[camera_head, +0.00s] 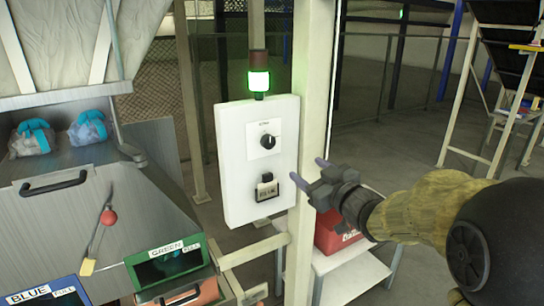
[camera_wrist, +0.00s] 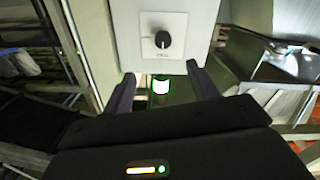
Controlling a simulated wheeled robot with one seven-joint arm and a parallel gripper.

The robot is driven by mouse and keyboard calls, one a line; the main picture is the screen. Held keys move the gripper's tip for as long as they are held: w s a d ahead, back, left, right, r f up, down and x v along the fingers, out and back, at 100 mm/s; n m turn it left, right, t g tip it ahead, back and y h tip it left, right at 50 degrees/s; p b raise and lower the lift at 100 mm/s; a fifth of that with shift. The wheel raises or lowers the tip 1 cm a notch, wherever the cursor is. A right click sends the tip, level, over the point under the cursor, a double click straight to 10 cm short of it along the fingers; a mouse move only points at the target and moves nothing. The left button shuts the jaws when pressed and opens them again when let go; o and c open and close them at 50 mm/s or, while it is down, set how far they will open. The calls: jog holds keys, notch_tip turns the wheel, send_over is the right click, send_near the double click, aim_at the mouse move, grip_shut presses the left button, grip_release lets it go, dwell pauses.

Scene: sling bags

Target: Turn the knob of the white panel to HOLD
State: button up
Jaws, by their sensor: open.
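The white panel (camera_head: 235,165) is fixed upright by a pale post in the head view. Its black knob (camera_head: 267,141) sits on a pale square plate in the upper half; lettering on the plate is too small to read. In the wrist view the panel (camera_wrist: 196,18) and knob (camera_wrist: 163,40) appear upside down, ahead of the fingers. My gripper (camera_head: 310,172) is to the right of the panel in the head view, fingers apart and empty. In the wrist view my gripper (camera_wrist: 158,84) shows its two fingers spread, with the knob beyond the tips, apart from them.
A lit green lamp (camera_head: 259,80) tops the panel; it also shows between my fingers in the wrist view (camera_wrist: 161,87). A grey sorting cabinet (camera_head: 65,190) is at left.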

jog(key=shift+a+r, duration=0.15)
jog(key=shift+r, duration=0.05)
jog(key=p, duration=0.5)
send_near(270, 143)
jog(key=x, duration=0.9)
jog(key=shift+w+f, duration=0.1)
jog(key=c, duration=1)
